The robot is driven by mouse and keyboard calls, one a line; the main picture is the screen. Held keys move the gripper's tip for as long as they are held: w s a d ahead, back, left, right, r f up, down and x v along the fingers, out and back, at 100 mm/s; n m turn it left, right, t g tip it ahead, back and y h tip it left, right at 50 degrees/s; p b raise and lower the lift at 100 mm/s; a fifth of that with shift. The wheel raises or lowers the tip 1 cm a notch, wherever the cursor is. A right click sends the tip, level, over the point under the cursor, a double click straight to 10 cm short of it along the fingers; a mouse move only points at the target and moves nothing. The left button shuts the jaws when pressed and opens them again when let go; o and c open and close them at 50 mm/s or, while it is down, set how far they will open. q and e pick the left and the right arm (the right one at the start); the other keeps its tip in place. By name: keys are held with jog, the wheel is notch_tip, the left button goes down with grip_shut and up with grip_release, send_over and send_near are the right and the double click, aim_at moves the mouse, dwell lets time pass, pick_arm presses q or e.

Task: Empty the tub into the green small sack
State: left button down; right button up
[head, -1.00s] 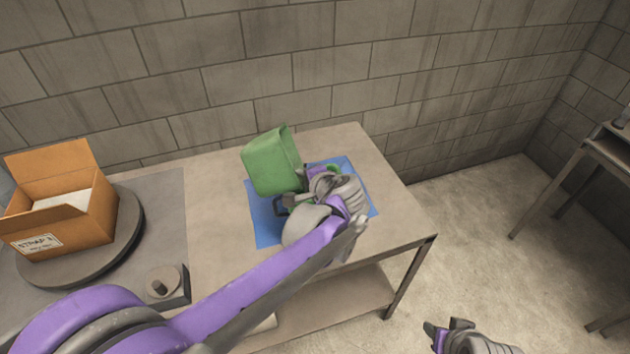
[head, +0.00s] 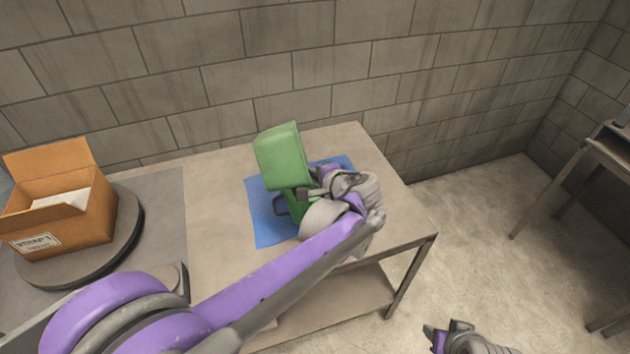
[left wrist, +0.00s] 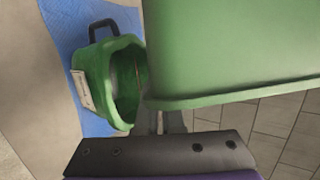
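A green tub (head: 281,157) is tilted in the air above the table, and its smooth outside faces the camera. It fills the upper right of the left wrist view (left wrist: 230,50). My left gripper (head: 312,188) is shut on the tub near its rim; the fingertips are partly hidden. The green small sack (head: 298,208) stands below the tub, mostly hidden by the tub and my arm. In the left wrist view the sack (left wrist: 92,75) is open-mouthed, with a dark handle and a pale label, beside the tub's rim. My right gripper (head: 448,336) is open and empty, low over the floor.
A blue mat (head: 265,222) lies under the sack on the table (head: 215,215). An open cardboard box (head: 80,222) sits on a round dark turntable (head: 128,232) at the left. A wall stands behind, and another table (head: 610,150) is at the far right.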

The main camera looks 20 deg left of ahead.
pick_arm(q)
jog(key=shift+w+d, duration=0.1)
jog(key=shift+d, duration=0.05)
pick_arm(e)
jog(key=shift+s+f, duration=0.1)
jog(key=shift+f, duration=0.1)
pick_arm(q)
jog(key=shift+r, duration=0.1)
pick_arm(e)
jog(key=shift+r, duration=0.1)
pick_arm(q)
jog(key=shift+w+d+m+g+y+b, duration=0.15)
jog(key=shift+d+m+y+b, duration=0.15)
jog(key=shift+m+y+b, duration=0.2)
jog(key=shift+w+d+m+g+y+b, duration=0.15)
jog(key=shift+d+m+y+b, duration=0.1)
jog(key=shift+m+y+b, duration=0.25)
pick_arm(e)
jog(key=shift+s+f, duration=0.2)
jog(key=shift+f, duration=0.4)
jog(key=shift+s+f, duration=0.2)
jog(key=shift+f, duration=0.35)
dwell(0.5)
